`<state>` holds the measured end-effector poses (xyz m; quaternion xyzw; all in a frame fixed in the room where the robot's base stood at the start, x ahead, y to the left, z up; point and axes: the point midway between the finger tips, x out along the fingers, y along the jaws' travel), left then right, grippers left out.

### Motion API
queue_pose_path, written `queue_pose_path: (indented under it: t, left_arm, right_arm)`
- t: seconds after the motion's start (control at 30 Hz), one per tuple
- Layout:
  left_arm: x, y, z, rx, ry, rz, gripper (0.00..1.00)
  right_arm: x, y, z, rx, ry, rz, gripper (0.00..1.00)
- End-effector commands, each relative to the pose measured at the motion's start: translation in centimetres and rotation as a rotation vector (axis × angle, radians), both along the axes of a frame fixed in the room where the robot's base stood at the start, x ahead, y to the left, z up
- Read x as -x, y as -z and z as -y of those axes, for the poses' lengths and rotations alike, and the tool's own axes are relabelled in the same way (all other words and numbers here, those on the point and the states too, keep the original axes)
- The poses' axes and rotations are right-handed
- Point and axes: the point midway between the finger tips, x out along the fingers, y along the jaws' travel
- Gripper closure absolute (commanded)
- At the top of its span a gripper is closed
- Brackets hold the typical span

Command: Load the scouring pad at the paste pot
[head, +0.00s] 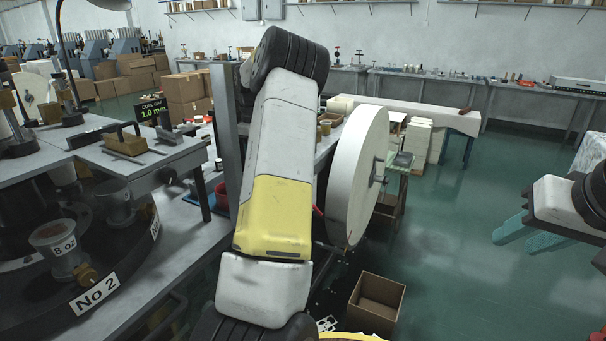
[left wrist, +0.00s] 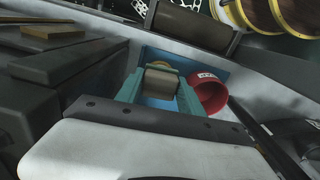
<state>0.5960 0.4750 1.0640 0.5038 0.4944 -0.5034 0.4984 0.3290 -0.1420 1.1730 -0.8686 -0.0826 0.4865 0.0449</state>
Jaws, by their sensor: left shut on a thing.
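In the left wrist view my left gripper (left wrist: 161,74) has its teal fingers shut on a small brown-grey block with a tan end, apparently the scouring pad (left wrist: 161,84). The pad is held over a blue tray (left wrist: 219,73). The paste pot (left wrist: 211,92), red and round with a white label, lies just right of the right finger; whether they touch I cannot tell. In the head view the pot (head: 220,190) shows partly behind my left arm, which hides the left gripper. My right gripper (head: 527,230) is open and empty at the right edge, over the floor.
A grey bench (head: 180,245) with the cup machine and a gauge block (head: 126,143) stands left. A large white wheel (head: 356,175) stands right of my left arm. A cardboard box (head: 376,303) is on the floor. The green floor at right is clear.

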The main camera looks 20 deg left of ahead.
Motion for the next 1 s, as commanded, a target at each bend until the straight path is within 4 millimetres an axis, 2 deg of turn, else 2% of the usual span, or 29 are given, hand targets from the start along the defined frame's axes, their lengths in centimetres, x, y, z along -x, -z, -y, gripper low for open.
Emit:
queue_pose_path:
  t: [0.1,0.27,0.7,1.0]
  left_arm:
    - [0.4,-0.9,-1.4,-0.004,-0.064,-0.003,0.88]
    - [0.6,-1.1,-2.0,-0.005,-0.1,-0.006,0.88]
    - [0.7,3.0,-2.0,-0.004,-0.099,-0.008,0.88]
    - [0.6,4.6,-2.0,-0.005,-0.1,-0.006,0.88]
  right_arm:
    - [0.0,0.0,0.0,0.0,0.0,-0.001,0.64]
    - [0.0,0.0,0.0,0.0,0.0,0.0,0.64]
    - [0.0,0.0,0.0,0.0,0.0,0.0,0.64]
    - [0.0,0.0,0.0,0.0,0.0,0.0,0.64]
